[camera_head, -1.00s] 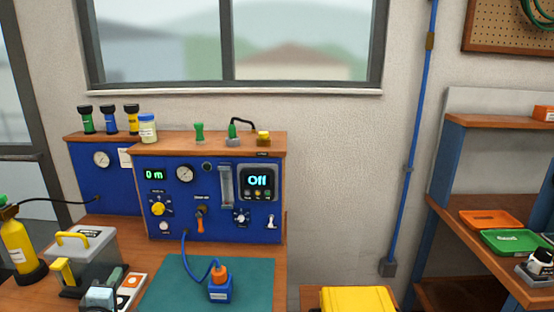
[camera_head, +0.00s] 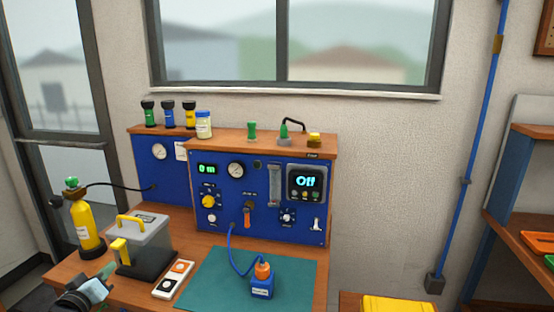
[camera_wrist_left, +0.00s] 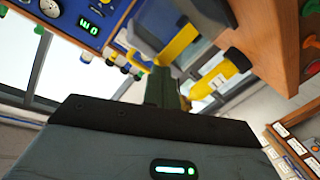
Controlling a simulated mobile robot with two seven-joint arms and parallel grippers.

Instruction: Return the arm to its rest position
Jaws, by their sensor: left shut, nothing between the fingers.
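My left gripper (camera_head: 107,269) is low at the left of the head view, by the near left part of the bench (camera_head: 130,291). It is shut and empty, left of the grey box with the yellow handle (camera_head: 150,238). In the left wrist view its closed fingers (camera_wrist_left: 164,88) point away from the camera, with nothing between them. My right gripper is not in view.
The blue test panel (camera_head: 260,208) reads "Off" and stands at the back of the bench. A yellow cylinder (camera_head: 84,222) stands at the left. A white card (camera_head: 172,281) lies beside the box.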

